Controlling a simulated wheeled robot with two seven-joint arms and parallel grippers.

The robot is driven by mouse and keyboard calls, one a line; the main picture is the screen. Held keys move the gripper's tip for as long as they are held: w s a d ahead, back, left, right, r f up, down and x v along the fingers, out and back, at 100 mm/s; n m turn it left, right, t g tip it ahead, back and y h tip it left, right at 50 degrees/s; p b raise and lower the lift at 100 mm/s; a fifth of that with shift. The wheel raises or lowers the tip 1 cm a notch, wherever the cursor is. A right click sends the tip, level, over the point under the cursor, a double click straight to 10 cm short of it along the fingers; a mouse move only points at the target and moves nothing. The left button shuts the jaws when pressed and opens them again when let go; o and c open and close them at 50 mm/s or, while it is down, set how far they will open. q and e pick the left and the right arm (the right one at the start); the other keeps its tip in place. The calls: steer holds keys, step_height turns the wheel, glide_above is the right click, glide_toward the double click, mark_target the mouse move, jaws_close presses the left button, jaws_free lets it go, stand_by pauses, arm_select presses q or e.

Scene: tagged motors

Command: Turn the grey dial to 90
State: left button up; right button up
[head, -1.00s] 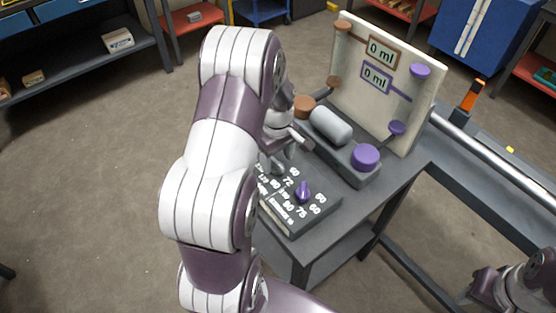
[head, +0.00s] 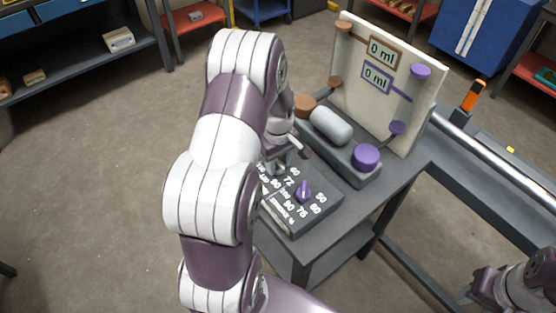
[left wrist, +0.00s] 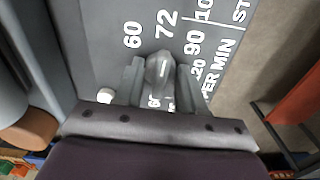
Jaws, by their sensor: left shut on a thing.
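The grey dial (left wrist: 160,72) is between the two fingers of my left gripper (left wrist: 160,82) in the left wrist view. The gripper is shut on it, with one finger on each side. The narrow end of the dial faces the printed 72, with 60 to its left and 90 to its right. In the head view my left gripper (head: 277,165) is low over the far left part of the dark dial panel (head: 325,212), and the arm and gripper hide the grey dial there. My right gripper is not seen; only part of that arm shows at the lower right.
A purple dial (head: 303,191) stands close by on the same panel. Behind it are a grey cylinder (head: 331,125), a purple cap (head: 365,157) and an upright board (head: 365,85) with two "0 ml" displays. A metal rail (head: 495,160) runs along the right.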

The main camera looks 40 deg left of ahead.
mark_target(278, 162)
arm_select(q)
steer(key=m+p, duration=0.1)
steer(key=m, duration=0.2)
steer(key=shift+r+m, duration=0.1)
steer(key=shift+m, duration=0.3)
steer(key=shift+m+p, duration=0.85)
steer(key=shift+m, duration=1.35)
steer(key=o, duration=1.1)
steer(key=shift+c, duration=0.2)
step_height(278, 162, up, 13)
steer(key=b, duration=0.1)
steer(key=shift+f, duration=0.2)
